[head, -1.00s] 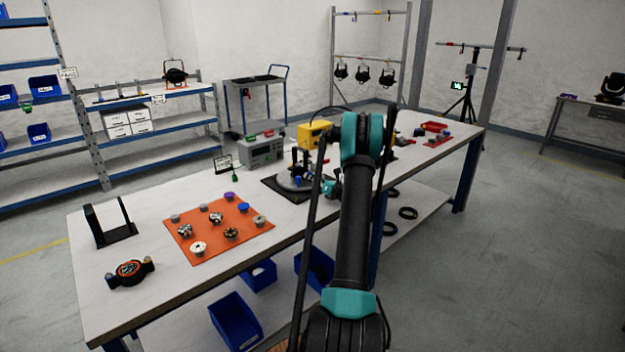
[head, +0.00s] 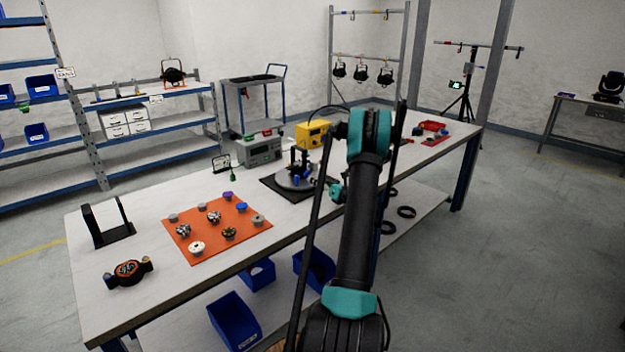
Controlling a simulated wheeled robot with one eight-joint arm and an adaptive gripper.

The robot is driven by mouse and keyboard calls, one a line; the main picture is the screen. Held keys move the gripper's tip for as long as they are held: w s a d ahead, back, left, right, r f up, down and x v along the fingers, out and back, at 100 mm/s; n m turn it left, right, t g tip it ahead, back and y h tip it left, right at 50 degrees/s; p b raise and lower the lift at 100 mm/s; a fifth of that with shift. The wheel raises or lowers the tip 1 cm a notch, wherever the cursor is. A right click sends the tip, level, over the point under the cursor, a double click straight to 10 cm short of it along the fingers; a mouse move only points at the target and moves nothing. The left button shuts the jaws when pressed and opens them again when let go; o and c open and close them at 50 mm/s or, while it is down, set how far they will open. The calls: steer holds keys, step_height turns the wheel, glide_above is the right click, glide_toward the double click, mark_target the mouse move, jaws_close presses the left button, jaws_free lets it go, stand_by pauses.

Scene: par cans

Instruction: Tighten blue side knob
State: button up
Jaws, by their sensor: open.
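A round grey fixture (head: 293,178) with a black upright post stands on a black mat (head: 270,187) at the middle of the workbench. A small blue spot (head: 297,181) shows on the fixture's near side, perhaps the side knob; it is too small to tell. My arm rises across the middle of the view and bends over the bench. My gripper (head: 323,183), small and partly hidden by my arm, is at the right side of the fixture. It is open. I cannot tell whether it touches the fixture.
An orange mat (head: 187,250) holds several knobs, one blue (head: 241,207) and one purple (head: 228,196). A black stand (head: 108,238) and a black-orange device (head: 128,272) are at left. A grey box (head: 262,152) and yellow device (head: 313,133) stand behind the fixture.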

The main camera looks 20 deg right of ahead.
steer(key=v, duration=0.7)
steer(key=shift+s, duration=0.1)
steer(key=shift+d, duration=0.15)
